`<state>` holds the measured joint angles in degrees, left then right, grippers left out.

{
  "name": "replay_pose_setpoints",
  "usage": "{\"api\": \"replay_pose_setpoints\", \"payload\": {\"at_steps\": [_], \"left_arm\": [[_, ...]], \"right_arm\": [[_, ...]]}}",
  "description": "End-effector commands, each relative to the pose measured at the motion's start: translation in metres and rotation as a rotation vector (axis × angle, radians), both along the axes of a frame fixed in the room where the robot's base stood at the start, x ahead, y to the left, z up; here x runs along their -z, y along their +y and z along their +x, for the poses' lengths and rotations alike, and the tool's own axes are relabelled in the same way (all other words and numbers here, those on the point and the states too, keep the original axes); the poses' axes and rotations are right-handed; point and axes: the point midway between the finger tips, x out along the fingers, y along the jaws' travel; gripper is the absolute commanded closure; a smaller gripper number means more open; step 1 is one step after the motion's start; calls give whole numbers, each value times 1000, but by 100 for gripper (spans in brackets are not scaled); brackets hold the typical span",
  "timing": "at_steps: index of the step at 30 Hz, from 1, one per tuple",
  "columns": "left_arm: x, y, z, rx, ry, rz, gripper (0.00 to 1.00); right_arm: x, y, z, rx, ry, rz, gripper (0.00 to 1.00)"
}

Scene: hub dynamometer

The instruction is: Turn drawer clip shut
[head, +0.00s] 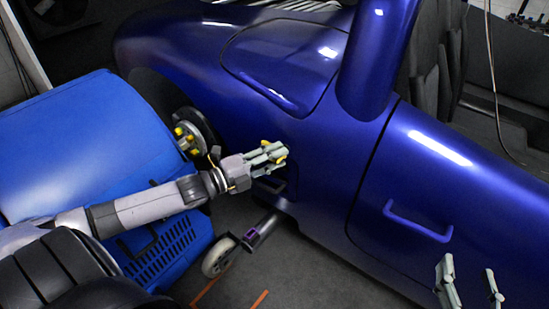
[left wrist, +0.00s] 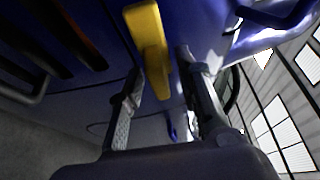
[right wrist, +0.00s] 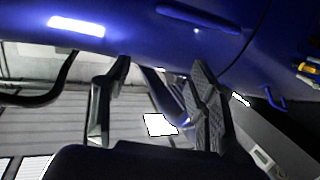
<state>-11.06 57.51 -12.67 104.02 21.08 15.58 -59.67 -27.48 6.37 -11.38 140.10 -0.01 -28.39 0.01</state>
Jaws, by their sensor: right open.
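The yellow drawer clip (left wrist: 148,38) is on the blue car's side panel, and it looks like a long bar in the left wrist view. My left gripper (left wrist: 160,65) is open, with one finger on each side of the clip's near end; whether either finger touches it I cannot tell. In the head view my left gripper (head: 272,153) is at the panel behind the wheel hub and mostly hides the clip. My right gripper (head: 470,272) is open and empty beside the car door; its spread fingers (right wrist: 160,65) also show in the right wrist view.
A blue machine (head: 85,145) stands left of the car, beside the hub with yellow nuts (head: 185,137). A small caster wheel (head: 219,256) is on the floor below my left arm. The door handle (head: 418,222) juts out between my grippers.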

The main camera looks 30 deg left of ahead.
Motion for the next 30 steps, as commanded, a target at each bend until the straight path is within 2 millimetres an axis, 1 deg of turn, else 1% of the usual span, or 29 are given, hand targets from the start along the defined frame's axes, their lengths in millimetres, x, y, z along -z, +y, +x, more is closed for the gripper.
{"api": "replay_pose_setpoints", "payload": {"at_steps": [1, 2, 14, 24, 30], "left_arm": [[0, 0, 0, 0, 0, 0, 71], [0, 0, 0, 0, 0, 0, 73], [0, 0, 0, 0, 0, 0, 100], [1, 0, 0, -1, 4, -23, 100], [0, 0, 0, -2, 10, -108, 100]], "right_arm": [[0, 0, 0, 0, 0, 0, 47], [0, 0, 0, 0, 1, 0, 47], [0, 0, 0, 1, 2, -1, 47], [3, -1, -1, 1, 21, -5, 47], [25, -6, -8, 9, 142, -36, 47]]}}
